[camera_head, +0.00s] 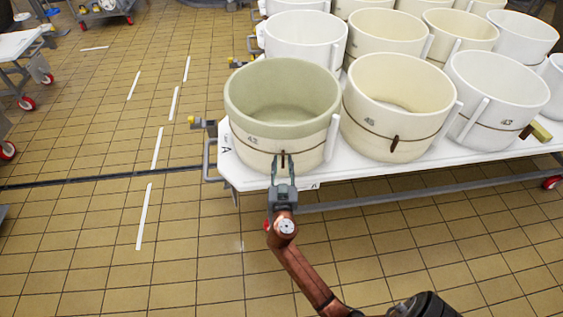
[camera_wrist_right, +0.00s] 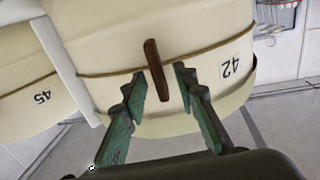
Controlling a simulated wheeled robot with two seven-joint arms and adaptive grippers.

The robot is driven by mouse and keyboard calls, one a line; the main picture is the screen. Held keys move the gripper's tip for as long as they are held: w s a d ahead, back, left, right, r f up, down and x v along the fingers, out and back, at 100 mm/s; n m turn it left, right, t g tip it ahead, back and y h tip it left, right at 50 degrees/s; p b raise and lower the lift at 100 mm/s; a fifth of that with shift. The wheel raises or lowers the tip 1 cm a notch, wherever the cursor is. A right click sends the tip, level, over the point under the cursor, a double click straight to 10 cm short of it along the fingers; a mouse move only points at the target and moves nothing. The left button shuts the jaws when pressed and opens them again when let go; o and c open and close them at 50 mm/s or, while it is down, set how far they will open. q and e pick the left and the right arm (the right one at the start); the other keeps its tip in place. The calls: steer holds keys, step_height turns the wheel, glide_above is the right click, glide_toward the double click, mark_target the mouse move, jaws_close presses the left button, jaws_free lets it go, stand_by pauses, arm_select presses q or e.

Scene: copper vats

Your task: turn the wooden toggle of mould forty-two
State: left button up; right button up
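Mould forty-two (camera_head: 253,137) is a round cream tub with a greenish inside, at the front left corner of the white table. A cord runs round it, and its label 42 also shows in the right wrist view (camera_wrist_right: 231,68). Its brown wooden toggle (camera_wrist_right: 156,70) sits on the cord, slanted slightly in the wrist view; it is small in the head view (camera_head: 283,160). My right gripper (camera_wrist_right: 160,86) is open, with its green fingertips on either side of the toggle and visible gaps to it. It also shows at the tub's front in the head view (camera_head: 284,164). My left gripper is not in view.
Mould 45 (camera_head: 385,120) stands close to the right of mould forty-two, with its own toggle (camera_head: 394,144). Several more tubs fill the white wheeled table (camera_head: 345,173). A grey handle (camera_head: 209,160) juts from its left end.

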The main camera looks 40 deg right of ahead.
steer(key=shift+w+d, duration=0.35)
steer(key=shift+c, duration=0.3)
jaws_close()
steer(key=shift+a, duration=0.1)
